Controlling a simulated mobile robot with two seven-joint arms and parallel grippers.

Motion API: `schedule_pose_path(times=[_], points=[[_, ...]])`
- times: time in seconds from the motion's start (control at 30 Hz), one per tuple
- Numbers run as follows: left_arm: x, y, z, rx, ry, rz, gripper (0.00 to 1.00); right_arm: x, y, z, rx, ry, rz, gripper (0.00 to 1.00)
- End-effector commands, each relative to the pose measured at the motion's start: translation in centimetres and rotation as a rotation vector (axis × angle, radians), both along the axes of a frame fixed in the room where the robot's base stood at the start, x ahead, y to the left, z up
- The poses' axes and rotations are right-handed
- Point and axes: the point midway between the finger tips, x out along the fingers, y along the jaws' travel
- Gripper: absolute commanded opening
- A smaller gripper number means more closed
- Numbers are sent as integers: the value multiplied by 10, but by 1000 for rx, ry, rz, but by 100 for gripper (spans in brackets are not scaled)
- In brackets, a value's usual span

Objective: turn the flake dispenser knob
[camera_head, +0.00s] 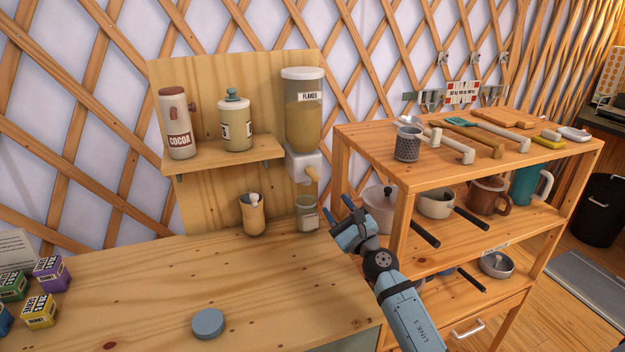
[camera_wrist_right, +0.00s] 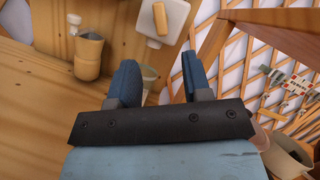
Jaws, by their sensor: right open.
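The flake dispenser (camera_head: 303,110) is mounted on the wooden back panel, with a clear container labelled FLAKES above a white housing. Its tan knob (camera_head: 312,173) sticks out from the white housing; it also shows in the right wrist view (camera_wrist_right: 160,18), beyond and between my fingers. A glass jar (camera_head: 307,215) stands below the dispenser on the counter. My right gripper (camera_head: 341,211) is open and empty, lower than the knob and apart from it, just right of the jar. In the right wrist view, its blue fingers (camera_wrist_right: 157,85) are spread. My left gripper is not in view.
A wooden shelf unit (camera_head: 365,140) with mugs, pots and utensils stands close to the right of my right arm. A scoop cup (camera_head: 252,214) is left of the jar. A round blue lid (camera_head: 208,323) lies on the mostly clear counter (camera_head: 150,285).

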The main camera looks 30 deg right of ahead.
Motion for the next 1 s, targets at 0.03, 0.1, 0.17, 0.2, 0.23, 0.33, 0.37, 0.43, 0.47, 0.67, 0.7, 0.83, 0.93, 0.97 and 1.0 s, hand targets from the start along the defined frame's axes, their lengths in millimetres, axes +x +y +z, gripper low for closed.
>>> schedule_pose_path(times=[0.03,0.1,0.17,0.2,0.23,0.33,0.37,0.43,0.47,0.67,0.7,0.83,0.93,0.97,1.0], points=[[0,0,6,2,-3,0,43,11,0,8,2,-3,0,45],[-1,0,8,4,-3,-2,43,26,-1,14,4,-3,0,45],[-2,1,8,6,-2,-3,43,38,-1,18,4,-3,0,45],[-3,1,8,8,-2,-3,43,47,-1,20,5,-3,0,45],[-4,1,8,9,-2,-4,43,52,-1,22,4,-3,0,45],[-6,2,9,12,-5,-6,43,70,-2,27,5,-2,1,45],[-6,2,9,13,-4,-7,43,75,-2,29,5,-2,1,45],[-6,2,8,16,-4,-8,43,85,-2,32,5,-2,1,45],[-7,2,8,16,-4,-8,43,88,-3,33,5,-2,1,45],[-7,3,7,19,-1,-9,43,101,-3,36,4,-1,1,45],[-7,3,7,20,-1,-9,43,102,-3,36,4,0,1,45],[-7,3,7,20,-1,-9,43,103,-3,36,4,0,1,45],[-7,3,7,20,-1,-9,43,103,-3,36,4,0,1,45],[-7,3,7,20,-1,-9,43,103,-3,36,4,-1,1,42],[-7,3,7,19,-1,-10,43,103,-3,36,4,-1,1,33]])
